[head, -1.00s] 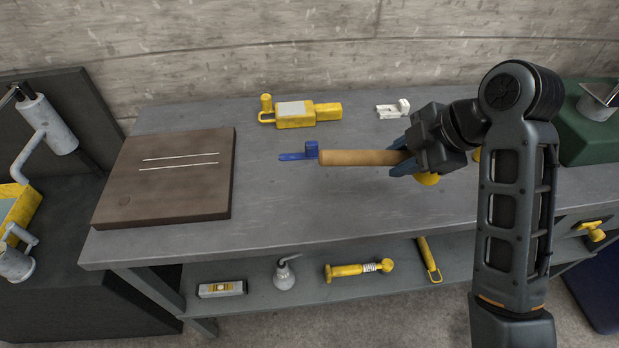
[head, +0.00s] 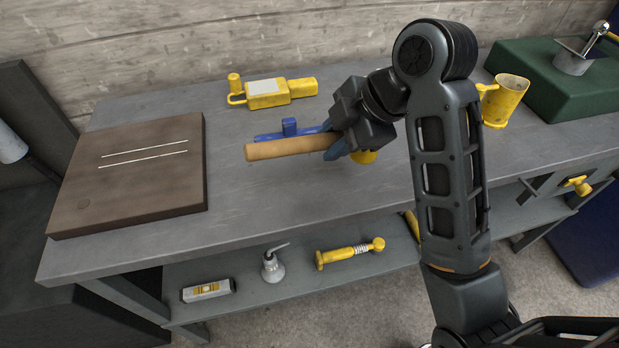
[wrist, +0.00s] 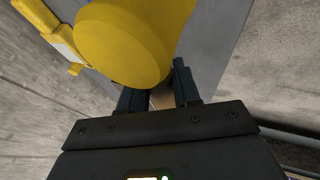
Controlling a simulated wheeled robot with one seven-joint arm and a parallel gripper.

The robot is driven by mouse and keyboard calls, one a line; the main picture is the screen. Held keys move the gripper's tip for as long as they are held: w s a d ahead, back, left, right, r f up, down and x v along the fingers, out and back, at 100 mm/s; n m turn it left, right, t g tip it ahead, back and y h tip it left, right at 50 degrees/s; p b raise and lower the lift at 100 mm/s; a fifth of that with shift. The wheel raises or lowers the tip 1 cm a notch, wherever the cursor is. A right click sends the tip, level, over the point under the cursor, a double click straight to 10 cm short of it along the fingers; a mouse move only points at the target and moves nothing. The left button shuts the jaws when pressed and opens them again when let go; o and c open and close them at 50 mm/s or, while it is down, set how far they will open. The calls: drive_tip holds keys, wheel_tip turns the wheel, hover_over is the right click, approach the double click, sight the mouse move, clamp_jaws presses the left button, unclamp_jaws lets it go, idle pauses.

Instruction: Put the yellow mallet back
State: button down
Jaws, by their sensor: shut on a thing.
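The yellow mallet has a wooden handle (head: 285,149) and a yellow head (head: 364,157). My gripper (head: 336,147) is shut on the handle close to the head, and the handle points left, roughly level, over the grey bench. In the wrist view the round yellow head (wrist: 125,40) fills the upper middle, in front of the gripper fingers (wrist: 158,92). A brown board (head: 130,190) with two white parallel lines lies on the bench to the left of the handle's end. My fingers partly hide the mallet near the grip.
A blue tool (head: 289,128) lies just behind the handle. A yellow tool (head: 268,94) lies at the back. A yellow mug (head: 506,100) and a green block (head: 560,85) stand right. The lower shelf holds a level (head: 208,290), an oil can (head: 272,266) and a yellow tool (head: 348,253). The bench front is clear.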

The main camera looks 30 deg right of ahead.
sight(313, 151)
drive_tip(key=a, duration=0.1)
drive_tip(key=w+a+f, duration=0.1)
drive_tip(key=a+f, duration=0.1)
drive_tip(key=a, duration=0.1)
drive_tip(key=shift+w+f+p, duration=0.25)
drive_tip(key=shift+p, duration=0.05)
drive_tip(key=shift+a+f+p, duration=0.1)
drive_tip(key=shift+f+p, duration=0.4)
drive_tip(key=shift+f, duration=1.35)
drive_tip(key=c, duration=0.8)
unclamp_jaws()
drive_tip(key=shift+f+b, duration=0.4)
drive_tip(key=shift+b, duration=0.3)
drive_tip(key=w+v, duration=0.1)
drive_tip(key=v, duration=0.7)
drive_tip(key=shift+a+r, duration=0.25)
drive_tip(key=shift+r, duration=0.15)
drive_tip(key=shift+s, duration=0.15)
